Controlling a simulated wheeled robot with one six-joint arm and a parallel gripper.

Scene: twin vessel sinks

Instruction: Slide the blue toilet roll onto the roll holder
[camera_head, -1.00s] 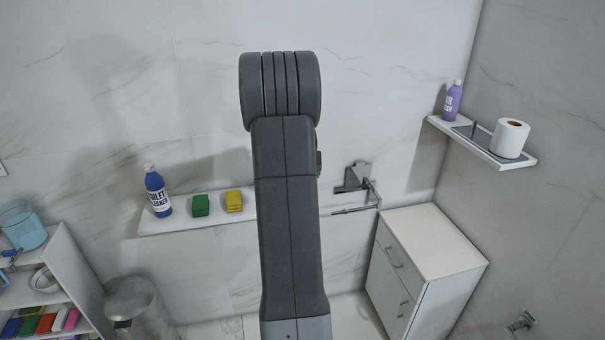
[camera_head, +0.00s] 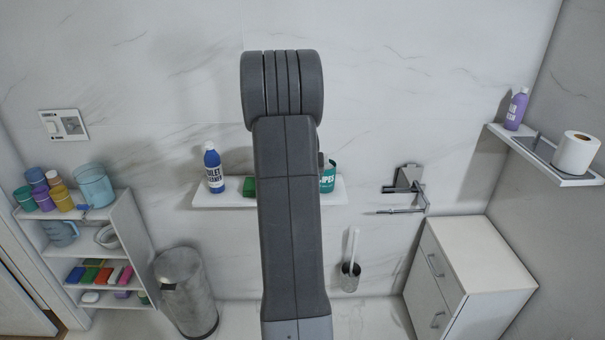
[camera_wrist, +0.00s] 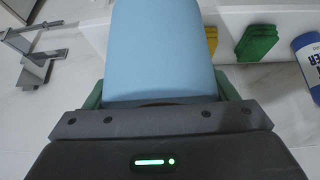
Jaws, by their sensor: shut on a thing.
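The blue toilet roll (camera_wrist: 160,50) fills the upper middle of the wrist view, held close against my gripper (camera_wrist: 160,103). My gripper is shut on it, with its green finger pads at the roll's two sides. In the head view my own arm hides the gripper and the roll. The roll holder (camera_head: 405,190) is a metal bracket with a bare horizontal bar on the back wall, right of my arm. It also shows in the wrist view (camera_wrist: 32,45) at the upper left, apart from the roll.
A wall shelf (camera_head: 230,200) carries a blue cleaner bottle (camera_head: 214,168), a green sponge (camera_head: 249,187) and a teal wipes tub (camera_head: 328,177). A white cabinet (camera_head: 480,265) stands below right of the holder. A white roll (camera_head: 576,153) sits on the right shelf.

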